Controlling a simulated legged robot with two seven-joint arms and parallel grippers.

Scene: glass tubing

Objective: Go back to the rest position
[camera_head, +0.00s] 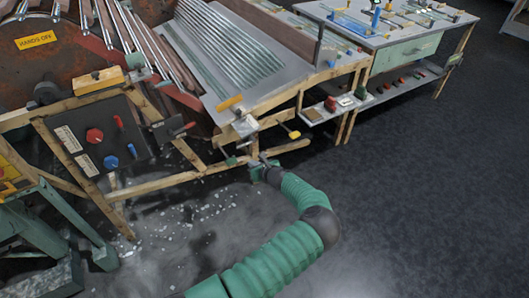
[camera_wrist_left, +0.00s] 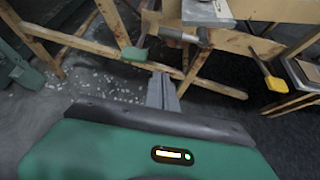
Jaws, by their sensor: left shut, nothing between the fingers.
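My left gripper (camera_head: 263,159) is at the end of my green arm, which reaches up from the bottom of the head view. It is just in front of the wooden frame (camera_head: 198,172) under the tube bench. In the left wrist view its two grey fingers (camera_wrist_left: 162,91) are together and empty. They point toward the frame's lower wooden rail (camera_wrist_left: 190,80). Whether they touch the wood, I cannot tell. My right gripper is in neither view.
Glass tubes (camera_head: 225,45) lie on the sloped bench above the gripper. A dark control panel (camera_head: 100,140) with red and blue knobs is at left. A tool with a yellow end (camera_wrist_left: 274,82) sticks out near the frame. White fragments litter the floor; the dark floor (camera_head: 430,200) at right is clear.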

